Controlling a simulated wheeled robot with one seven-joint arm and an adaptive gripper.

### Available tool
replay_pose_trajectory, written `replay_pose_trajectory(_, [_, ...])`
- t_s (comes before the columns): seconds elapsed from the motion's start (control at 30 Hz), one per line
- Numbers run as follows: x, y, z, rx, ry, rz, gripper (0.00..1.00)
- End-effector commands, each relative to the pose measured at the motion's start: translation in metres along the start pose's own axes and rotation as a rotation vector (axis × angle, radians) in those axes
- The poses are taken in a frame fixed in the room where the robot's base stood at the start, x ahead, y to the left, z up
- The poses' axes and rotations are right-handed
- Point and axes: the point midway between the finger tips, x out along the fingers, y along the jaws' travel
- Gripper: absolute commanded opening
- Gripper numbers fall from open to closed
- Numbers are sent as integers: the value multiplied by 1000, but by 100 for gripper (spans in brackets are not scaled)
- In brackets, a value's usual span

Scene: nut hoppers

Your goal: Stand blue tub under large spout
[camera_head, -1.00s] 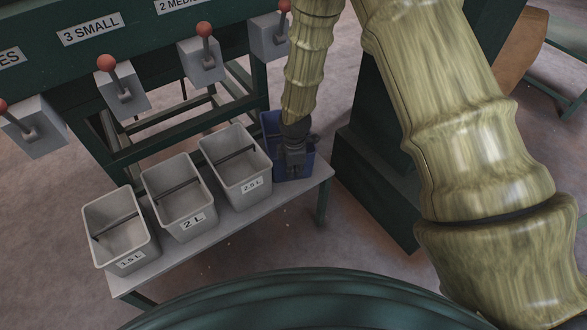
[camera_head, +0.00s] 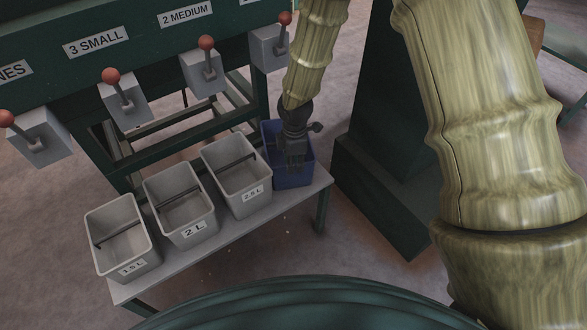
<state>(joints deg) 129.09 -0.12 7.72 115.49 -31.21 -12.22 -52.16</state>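The blue tub (camera_head: 294,178) stands at the right end of a low grey bench, beside the grey tub labelled 2.5 L. My gripper (camera_head: 292,162) points down over the blue tub, its fingers in front of or inside the tub's opening. Whether the fingers touch the tub or are closed on its wall cannot be made out. The hopper machine (camera_head: 140,50) has labels 3 SMALL and 2 MEDIUM and several levers with red knobs. No label for large shows, and no spout can be clearly picked out.
Three grey tubs, labelled 1.5 L (camera_head: 120,260), 2 L (camera_head: 188,229) and 2.5 L (camera_head: 244,192), stand in a row on the bench (camera_head: 255,222). A dark green post with a wide base (camera_head: 385,195) stands right of the bench. Open floor lies in front.

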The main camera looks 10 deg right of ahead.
Motion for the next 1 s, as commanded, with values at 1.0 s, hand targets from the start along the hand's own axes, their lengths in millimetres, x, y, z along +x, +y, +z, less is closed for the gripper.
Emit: replay_pose_trajectory(1.0, [92, -151, 11, 649, 103, -118, 27])
